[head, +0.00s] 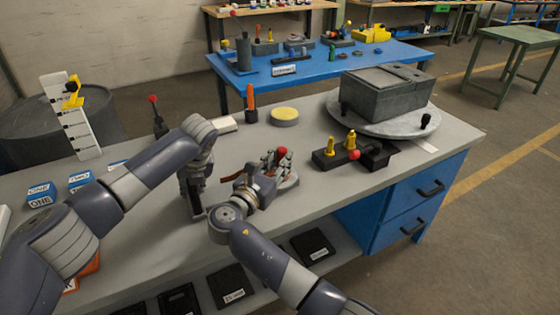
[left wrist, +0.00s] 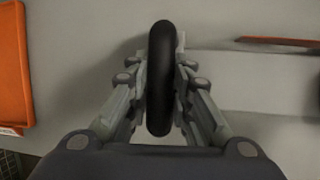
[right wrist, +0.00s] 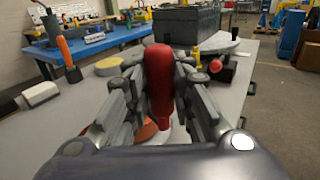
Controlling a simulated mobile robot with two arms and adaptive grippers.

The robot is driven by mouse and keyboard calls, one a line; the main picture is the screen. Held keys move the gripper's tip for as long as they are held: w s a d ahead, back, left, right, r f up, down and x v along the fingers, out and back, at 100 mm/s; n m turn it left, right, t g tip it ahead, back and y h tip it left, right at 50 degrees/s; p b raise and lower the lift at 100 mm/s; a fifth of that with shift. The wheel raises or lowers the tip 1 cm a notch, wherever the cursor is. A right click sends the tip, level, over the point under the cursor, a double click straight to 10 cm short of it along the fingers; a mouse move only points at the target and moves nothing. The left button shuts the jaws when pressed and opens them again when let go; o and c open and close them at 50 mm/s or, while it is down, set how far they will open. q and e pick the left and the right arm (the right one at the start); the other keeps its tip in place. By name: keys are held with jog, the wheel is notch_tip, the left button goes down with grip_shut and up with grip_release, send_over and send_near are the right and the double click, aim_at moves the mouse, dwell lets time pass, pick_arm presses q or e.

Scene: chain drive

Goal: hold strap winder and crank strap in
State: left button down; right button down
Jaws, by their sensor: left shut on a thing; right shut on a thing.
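My left gripper (head: 195,203) points down at the bench near its front edge. It is shut on a black rounded handle (left wrist: 160,80), which stands between its fingers in the left wrist view. My right gripper (head: 272,168) is shut on the red crank knob (right wrist: 159,80) of the strap winder, above its round grey base (head: 289,182). The gripper hides much of the winder. A reddish-brown strap (head: 231,177) lies between the two grippers, and its end also shows in the left wrist view (left wrist: 278,42).
A black block with yellow pegs (head: 333,159) stands right of the winder. Behind are a round turntable (head: 385,126) with a grey box (head: 388,95), a yellow-topped disc (head: 284,114) and an orange-handled tool (head: 251,100). Blue labelled blocks (head: 80,179) lie at the left.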

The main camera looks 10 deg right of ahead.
jog(key=shift+a, duration=0.2)
jog(key=c, duration=1.4)
grip_release()
jog(key=shift+o, duration=0.2)
jog(key=shift+d, duration=0.2)
notch_tip(320, 180, up, 10)
jog(key=shift+w+f, duration=0.1)
